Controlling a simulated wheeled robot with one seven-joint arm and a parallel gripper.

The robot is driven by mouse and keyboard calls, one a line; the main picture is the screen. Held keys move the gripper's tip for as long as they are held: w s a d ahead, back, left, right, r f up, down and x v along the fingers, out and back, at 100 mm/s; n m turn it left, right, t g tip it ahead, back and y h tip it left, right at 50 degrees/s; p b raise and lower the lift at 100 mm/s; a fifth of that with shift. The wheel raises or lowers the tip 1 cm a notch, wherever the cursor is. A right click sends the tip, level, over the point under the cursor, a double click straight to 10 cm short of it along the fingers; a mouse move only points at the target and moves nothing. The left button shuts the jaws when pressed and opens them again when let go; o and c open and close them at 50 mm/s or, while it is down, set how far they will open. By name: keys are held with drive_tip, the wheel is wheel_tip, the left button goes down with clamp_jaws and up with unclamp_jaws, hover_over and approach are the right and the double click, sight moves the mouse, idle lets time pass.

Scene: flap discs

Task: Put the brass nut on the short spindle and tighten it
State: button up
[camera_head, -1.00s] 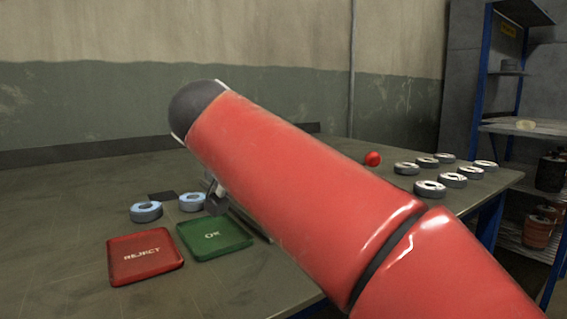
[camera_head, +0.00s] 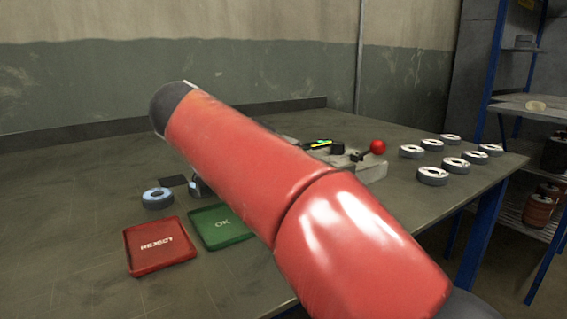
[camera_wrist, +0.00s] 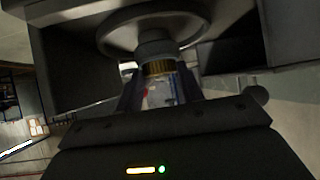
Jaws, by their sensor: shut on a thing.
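In the wrist view my gripper (camera_wrist: 158,82) is shut on the brass nut (camera_wrist: 158,68), a ribbed gold ring between its two fingertips. Just above the nut in that picture is a short dark grey cylinder (camera_wrist: 153,45), which joins a wide round grey flange (camera_wrist: 150,28). The nut looks in line with this cylinder. I cannot tell whether it is threaded on, or whether the cylinder is the short spindle. In the head view my red arm hides the gripper and the nut.
A bench device with a green-yellow display (camera_head: 319,143) and a red knob (camera_head: 377,146) stands behind my arm. The red REJECT tray (camera_head: 158,247) and green OK tray (camera_head: 221,226) lie in front. A flap disc (camera_head: 157,198) lies left; several discs (camera_head: 432,176) lie right.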

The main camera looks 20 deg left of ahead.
drive_tip(key=shift+a+f+m+g+h+p, duration=0.1)
drive_tip(key=shift+a+m+g+h+p, duration=0.2)
drive_tip(key=shift+p, duration=0.5)
drive_tip(key=shift+w+m+g+h+p, duration=0.15)
drive_tip(key=shift+m+g+h+p, duration=0.35)
drive_tip(key=shift+m+h+p, duration=0.15)
drive_tip(key=shift+c, duration=0.4)
drive_tip(key=shift+w+a+f+m+h, duration=0.15)
drive_tip(key=shift+f+m+h, duration=0.1)
drive_tip(key=shift+m, duration=0.3)
drive_tip(key=shift+r+m+g+h, duration=0.1)
drive_tip(key=shift+m+g+h, duration=0.4)
drive_tip(key=shift+m+g, duration=0.4)
drive_tip(key=o, duration=1.2)
